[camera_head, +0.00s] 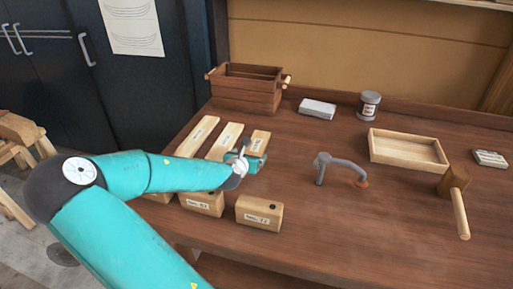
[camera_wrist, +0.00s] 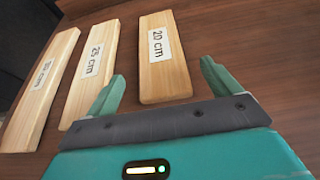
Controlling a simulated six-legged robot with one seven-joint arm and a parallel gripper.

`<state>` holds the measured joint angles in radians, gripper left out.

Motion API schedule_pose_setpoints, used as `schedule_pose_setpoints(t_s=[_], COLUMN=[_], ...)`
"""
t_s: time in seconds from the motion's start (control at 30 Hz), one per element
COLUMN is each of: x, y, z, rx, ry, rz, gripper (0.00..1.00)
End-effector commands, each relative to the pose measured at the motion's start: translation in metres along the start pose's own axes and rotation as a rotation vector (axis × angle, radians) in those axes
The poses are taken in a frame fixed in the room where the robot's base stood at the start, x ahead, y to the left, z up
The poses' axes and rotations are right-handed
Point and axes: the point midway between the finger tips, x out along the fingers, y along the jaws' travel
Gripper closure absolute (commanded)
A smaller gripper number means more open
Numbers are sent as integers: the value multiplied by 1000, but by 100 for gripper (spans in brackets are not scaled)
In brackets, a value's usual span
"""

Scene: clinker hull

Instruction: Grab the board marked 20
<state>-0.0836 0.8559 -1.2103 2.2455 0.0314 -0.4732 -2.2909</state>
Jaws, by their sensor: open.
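The board marked 20 cm (camera_wrist: 164,78) is a short pale wooden plank with a white label, lying flat on the bench. In the head view this board (camera_head: 260,138) is the rightmost and shortest of three, partly hidden by my gripper (camera_head: 243,162). In the wrist view my gripper (camera_wrist: 163,70) is open and empty, its two teal fingers on either side of the board's near end. The height of the fingers above the bench cannot be told.
Left of it lie the 25 cm board (camera_wrist: 93,75) and a longer board (camera_wrist: 40,92). Wooden blocks (camera_head: 259,213) stand along the front edge. A crate (camera_head: 246,92), grey tap-like piece (camera_head: 340,166), tray (camera_head: 408,151) and mallet (camera_head: 455,190) are around.

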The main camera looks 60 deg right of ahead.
Motion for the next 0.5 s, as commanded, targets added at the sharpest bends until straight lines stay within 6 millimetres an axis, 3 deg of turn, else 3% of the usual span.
schedule_pose_setpoints(t_s=[0.27,0.5], x=[16,46], y=[-2,-2], z=[1,3], rx=[2,2], ry=[0,0], rz=[0,-1], gripper=[11,11])
